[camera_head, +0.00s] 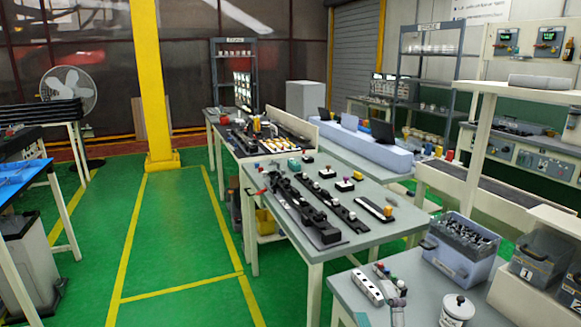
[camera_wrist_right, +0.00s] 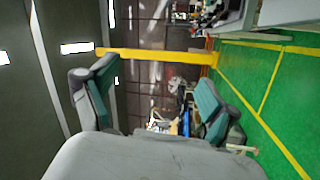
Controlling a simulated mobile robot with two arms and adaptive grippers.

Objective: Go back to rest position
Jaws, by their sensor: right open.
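My right gripper (camera_wrist_right: 153,88) shows in the right wrist view. Its two grey fingers with teal pads stand wide apart, and nothing is held between them. Beyond the fingers are a yellow beam, the dark paned wall and, further off, blurred clutter. I cannot make out either gripper clearly in the head view. My left gripper is in neither view. A blue-grey bin (camera_head: 447,263) full of small dark and metallic parts stands on the near right table in the head view.
A grey worktable (camera_head: 345,222) with black rail fixtures (camera_head: 300,208) stands mid-view. A white power strip (camera_head: 367,287) and a white lidded pot (camera_head: 457,309) are on the near table. A yellow pillar (camera_head: 152,90) stands behind.

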